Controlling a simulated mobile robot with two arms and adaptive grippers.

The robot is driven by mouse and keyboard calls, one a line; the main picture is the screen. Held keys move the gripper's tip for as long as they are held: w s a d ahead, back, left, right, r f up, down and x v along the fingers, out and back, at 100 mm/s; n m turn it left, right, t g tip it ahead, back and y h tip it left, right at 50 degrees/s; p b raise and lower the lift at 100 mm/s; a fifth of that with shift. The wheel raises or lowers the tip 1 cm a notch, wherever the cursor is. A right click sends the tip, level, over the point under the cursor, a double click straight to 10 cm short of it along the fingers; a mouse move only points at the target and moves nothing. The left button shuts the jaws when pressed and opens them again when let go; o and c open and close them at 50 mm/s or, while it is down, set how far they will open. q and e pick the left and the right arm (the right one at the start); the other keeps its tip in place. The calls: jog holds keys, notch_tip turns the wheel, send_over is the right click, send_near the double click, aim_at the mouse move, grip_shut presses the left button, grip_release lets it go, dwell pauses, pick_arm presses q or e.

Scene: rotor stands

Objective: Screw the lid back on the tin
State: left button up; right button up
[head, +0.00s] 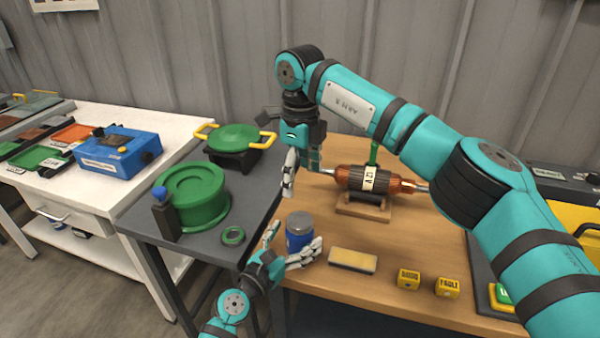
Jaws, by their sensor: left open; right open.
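The tin (297,242) is a small blue cylinder standing upright near the left edge of the wooden table. A grey lid (299,221) sits on top of it; I cannot tell how tightly it is seated. My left gripper (292,246) is open, with its fingers on either side of the tin and partly in front of it. I cannot tell whether they touch it. My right gripper (303,174) is open and empty, pointing down above and behind the tin, clear of the lid.
A copper rotor on a wooden stand (363,205) is behind and right of the tin. A sponge-like block (352,261) and two yellow cubes (408,280) lie in front.

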pick_arm(q)
jog(key=v, duration=0.9)
jog(key=shift+s+a, duration=0.2)
jog(key=shift+s, duration=0.1)
